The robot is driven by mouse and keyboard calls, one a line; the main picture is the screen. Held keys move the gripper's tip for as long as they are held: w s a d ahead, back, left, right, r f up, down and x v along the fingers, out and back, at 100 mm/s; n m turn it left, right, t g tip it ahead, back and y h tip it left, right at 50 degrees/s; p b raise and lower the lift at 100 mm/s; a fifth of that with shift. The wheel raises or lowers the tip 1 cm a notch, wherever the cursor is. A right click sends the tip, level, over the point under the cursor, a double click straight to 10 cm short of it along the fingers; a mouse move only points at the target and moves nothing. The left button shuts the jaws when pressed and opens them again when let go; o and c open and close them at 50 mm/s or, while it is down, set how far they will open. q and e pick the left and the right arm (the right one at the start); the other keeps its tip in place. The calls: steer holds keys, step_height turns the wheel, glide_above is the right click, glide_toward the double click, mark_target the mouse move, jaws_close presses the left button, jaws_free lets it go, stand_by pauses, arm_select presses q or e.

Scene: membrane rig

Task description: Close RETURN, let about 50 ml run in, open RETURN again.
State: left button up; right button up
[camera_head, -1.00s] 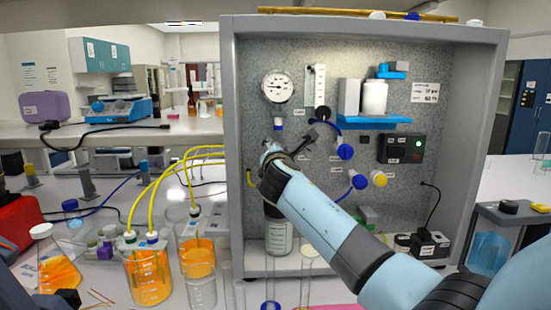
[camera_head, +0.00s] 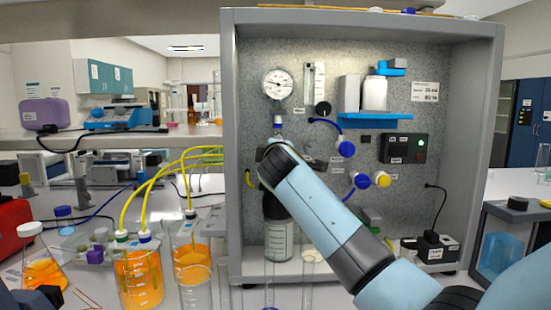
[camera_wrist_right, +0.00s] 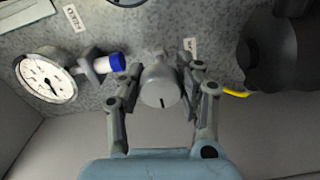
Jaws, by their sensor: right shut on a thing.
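A grey round knob (camera_wrist_right: 160,86) with a dark pointer line sits on the speckled panel in the right wrist view. The line points toward the bottom of that picture. My right gripper (camera_wrist_right: 160,76) has a finger on each side of the knob and is shut on it. In the head view my right arm covers the knob and most of the gripper (camera_head: 271,148).
A round gauge (camera_head: 278,84) and a blue-ended fitting (camera_wrist_right: 115,62) are near the knob. A dark-topped bottle (camera_head: 278,240) stands below, partly behind my arm. Orange-filled beakers (camera_head: 139,275) with yellow tubes stand left of the rig. Blue (camera_head: 346,149) and yellow (camera_head: 381,179) knobs sit to the right.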

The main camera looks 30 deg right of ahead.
steer(key=m+b, duration=0.2)
steer(key=m, duration=0.1)
steer(key=m+b, duration=0.1)
steer(key=shift+f+m, duration=0.3)
steer(key=shift+m, duration=0.1)
steer(key=m+b, duration=0.7)
steer(key=m, duration=0.2)
steer(key=shift+m+b, duration=1.3)
steer(key=shift+m, duration=0.7)
steer(key=shift+r, duration=0.1)
steer(key=o, duration=1.2)
steer(key=shift+r, duration=0.1)
steer(key=shift+a, duration=0.1)
